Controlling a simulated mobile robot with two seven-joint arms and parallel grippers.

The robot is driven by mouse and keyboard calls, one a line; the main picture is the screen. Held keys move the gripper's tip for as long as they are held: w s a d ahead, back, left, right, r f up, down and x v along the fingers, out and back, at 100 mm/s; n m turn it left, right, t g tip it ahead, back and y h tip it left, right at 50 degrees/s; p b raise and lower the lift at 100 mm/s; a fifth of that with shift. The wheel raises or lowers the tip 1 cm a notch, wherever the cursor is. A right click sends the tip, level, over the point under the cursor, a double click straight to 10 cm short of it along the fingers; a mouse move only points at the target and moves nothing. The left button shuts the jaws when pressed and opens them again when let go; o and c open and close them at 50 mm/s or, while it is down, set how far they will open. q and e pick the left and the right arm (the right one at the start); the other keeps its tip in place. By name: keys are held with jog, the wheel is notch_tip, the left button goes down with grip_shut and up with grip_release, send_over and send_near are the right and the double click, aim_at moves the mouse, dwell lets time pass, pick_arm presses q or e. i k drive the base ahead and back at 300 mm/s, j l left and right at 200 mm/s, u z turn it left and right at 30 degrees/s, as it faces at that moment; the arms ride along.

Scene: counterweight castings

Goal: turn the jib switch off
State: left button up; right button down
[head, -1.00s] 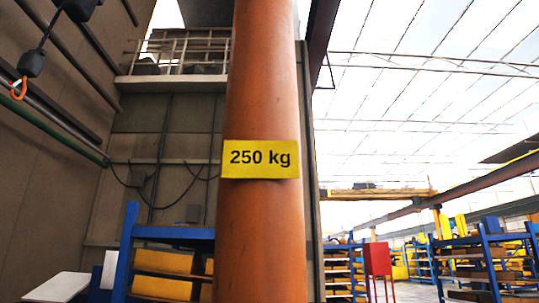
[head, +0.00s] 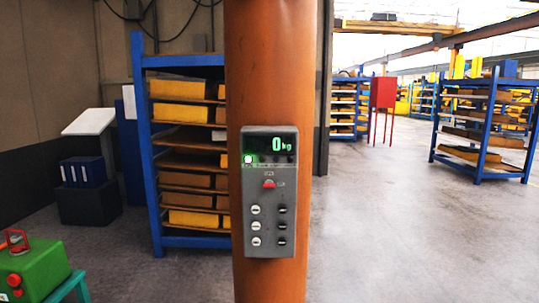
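A grey control box (head: 269,215) is fixed to the front of the orange jib column (head: 266,80). Its display (head: 283,145) reads 0 kg in green. A round green lamp (head: 248,159) at its upper left is lit. Below it is a small red switch lever (head: 268,184); its small markings are too blurred to read, and I cannot tell which way it is set. Lower down are white round buttons on the left and dark ones on the right. Neither of my grippers is in view.
A blue rack (head: 144,130) with yellow and brown castings stands behind the column. A green machine (head: 40,275) with red parts is at the lower left. A red cabinet (head: 383,92) and more racks (head: 485,125) stand at right. The floor (head: 400,230) at right is clear.

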aim_at(268, 184)
jog(key=i+j+z, duration=0.1)
jog(key=i+j, duration=0.15)
jog(key=i+j+z, duration=0.1)
jog(key=j, duration=0.35)
jog(key=i+j+z, duration=0.1)
jog(key=i+j, duration=0.45)
jog(key=j, duration=0.2)
jog(key=i+j+z, duration=0.15)
jog(key=j, duration=0.2)
jog(key=i+j+z, duration=0.1)
jog(key=j, duration=0.3)
jog(key=i, duration=0.1)
